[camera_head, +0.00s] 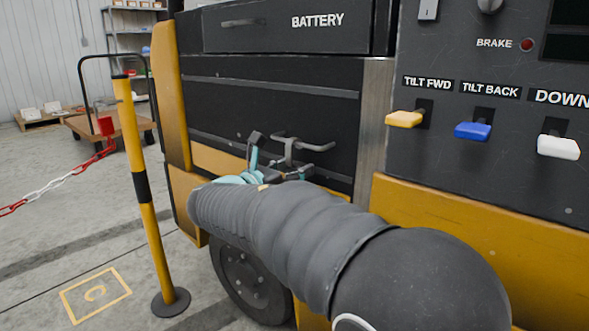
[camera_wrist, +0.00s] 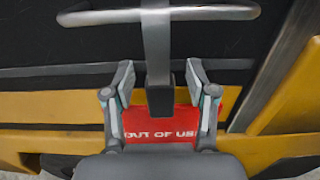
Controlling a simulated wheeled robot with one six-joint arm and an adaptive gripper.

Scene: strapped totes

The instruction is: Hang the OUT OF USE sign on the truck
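The truck (camera_head: 281,91) is dark with yellow lower parts. A grey bracket (camera_head: 290,147) sits over a bar handle (camera_head: 318,147) on its side. In the wrist view the bracket strap (camera_wrist: 157,50) runs down from the bar to a dark end block. The red OUT OF USE sign (camera_wrist: 160,125) lies below and behind that block. I cannot tell whether it hangs from it. My gripper (camera_wrist: 160,85) has its fingers spread apart, one on each side of the block, in front of the sign's sides. In the head view my arm hides the sign; fingertips show beside the handle.
A yellow-black post (camera_head: 140,180) with a red-white chain (camera_head: 60,182) stands left of the truck. A control panel with levers (camera_head: 473,131) is at right. A cart (camera_head: 110,122) and shelves (camera_head: 130,42) stand behind. The floor at left is mostly clear.

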